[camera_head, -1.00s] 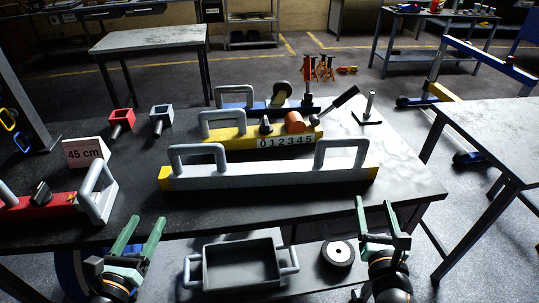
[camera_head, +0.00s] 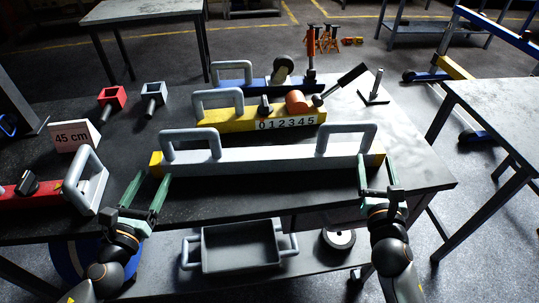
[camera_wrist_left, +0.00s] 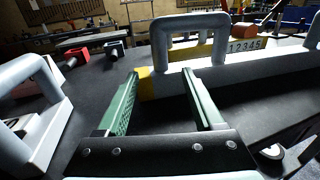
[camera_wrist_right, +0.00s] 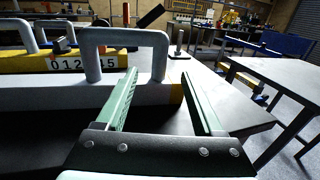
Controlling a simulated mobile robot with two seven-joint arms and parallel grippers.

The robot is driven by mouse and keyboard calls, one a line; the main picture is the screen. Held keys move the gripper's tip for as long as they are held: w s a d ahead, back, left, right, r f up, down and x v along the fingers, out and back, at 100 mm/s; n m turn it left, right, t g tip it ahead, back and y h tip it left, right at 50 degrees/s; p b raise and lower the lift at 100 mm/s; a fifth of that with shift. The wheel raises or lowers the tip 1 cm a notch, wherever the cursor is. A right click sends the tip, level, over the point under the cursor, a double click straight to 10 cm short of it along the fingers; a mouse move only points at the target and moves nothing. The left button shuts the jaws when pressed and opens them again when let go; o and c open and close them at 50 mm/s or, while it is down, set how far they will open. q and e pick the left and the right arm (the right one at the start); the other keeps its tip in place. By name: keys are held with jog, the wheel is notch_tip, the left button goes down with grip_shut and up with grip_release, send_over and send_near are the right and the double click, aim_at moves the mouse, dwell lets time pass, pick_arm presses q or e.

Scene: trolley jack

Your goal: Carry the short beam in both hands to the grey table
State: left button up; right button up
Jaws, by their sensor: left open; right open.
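A long light grey beam (camera_head: 265,160) with yellow ends and two upright grey handles, which I take to be the short beam, lies on the dark bench (camera_head: 270,200). My left gripper (camera_head: 151,178) is open and empty at the near side of its left end; the left wrist view shows the left handle (camera_wrist_left: 160,45) beyond the fingers. My right gripper (camera_head: 377,172) is open at its right end, and the right wrist view shows the right handle (camera_wrist_right: 90,55) ahead. Neither gripper encloses a handle. A grey-topped table (camera_head: 505,110) stands at the right; another (camera_head: 150,11) stands back left.
Behind the beam are a yellow beam with digits (camera_head: 235,128) and a blue handled piece (camera_head: 235,82). A red handled piece (camera_head: 40,198) and a "45 cm" sign (camera_head: 75,135) lie left. A grey tray (camera_head: 240,245) is on the lower shelf. Floor shows between bench and right table.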

aim_at(165, 154)
pick_arm(q)
jog(key=w, duration=0.3)
jog(key=w+d, duration=0.1)
jog(key=w, duration=0.2)
jog(key=w+d, duration=0.1)
jog(key=w, duration=0.3)
pick_arm(e)
jog(key=w, duration=0.3)
jog(key=w+d, duration=0.1)
jog(key=w, duration=0.2)
jog(key=w+d, duration=0.1)
jog(key=w, duration=0.3)
pick_arm(q)
grip_shut()
pick_arm(e)
grip_shut()
pick_arm(q)
jog(key=shift+w+r, duration=0.1)
jog(key=shift+r, duration=0.15)
pick_arm(e)
jog(key=shift+r, duration=0.25)
